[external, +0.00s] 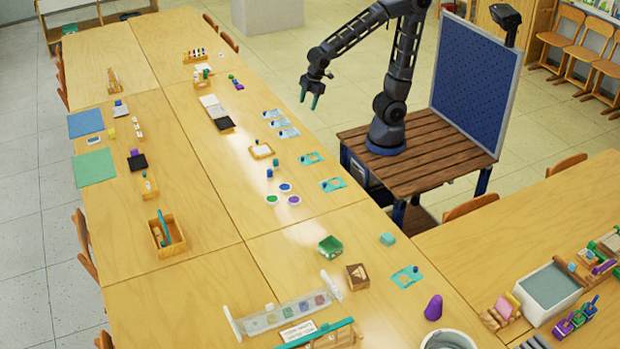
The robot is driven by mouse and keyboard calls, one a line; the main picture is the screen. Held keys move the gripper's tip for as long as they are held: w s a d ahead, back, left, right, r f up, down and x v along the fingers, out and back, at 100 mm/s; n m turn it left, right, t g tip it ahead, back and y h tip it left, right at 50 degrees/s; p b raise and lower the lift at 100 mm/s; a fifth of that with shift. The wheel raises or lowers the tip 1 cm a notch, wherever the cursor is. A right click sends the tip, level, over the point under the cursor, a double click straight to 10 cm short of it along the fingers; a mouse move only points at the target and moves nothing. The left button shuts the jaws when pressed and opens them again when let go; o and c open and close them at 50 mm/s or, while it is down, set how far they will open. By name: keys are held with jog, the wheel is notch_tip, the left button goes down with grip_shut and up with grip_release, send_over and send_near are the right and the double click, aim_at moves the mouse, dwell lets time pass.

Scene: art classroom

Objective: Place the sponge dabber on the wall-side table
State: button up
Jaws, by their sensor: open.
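I cannot tell for sure which item is the sponge dabber. Small blue upright pieces (270,173) stand near the paint dishes (285,187) on these tables, and a purple rounded cone (433,307) stands near the front right. Another table (540,205) stands at the right. The picture does not make clear which table is the wall-side one.
My arm stands on a brown slatted base beside the tables, with a blue panel (475,75) behind it. A green tray (330,246), a wooden box (357,277), a white bucket (447,340) and a grey tub (547,293) stand toward the front. Bare tabletop lies around (190,300).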

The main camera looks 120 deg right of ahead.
jog(key=s+a+r+m+t, duration=0.1)
jog(key=s+a+r, duration=0.1)
jog(key=s, duration=0.6)
jog(key=s+a+r+m+t+y, duration=0.1)
jog(key=s+a+r+m, duration=0.1)
jog(key=s, duration=0.7)
jog(key=shift+r, duration=0.75)
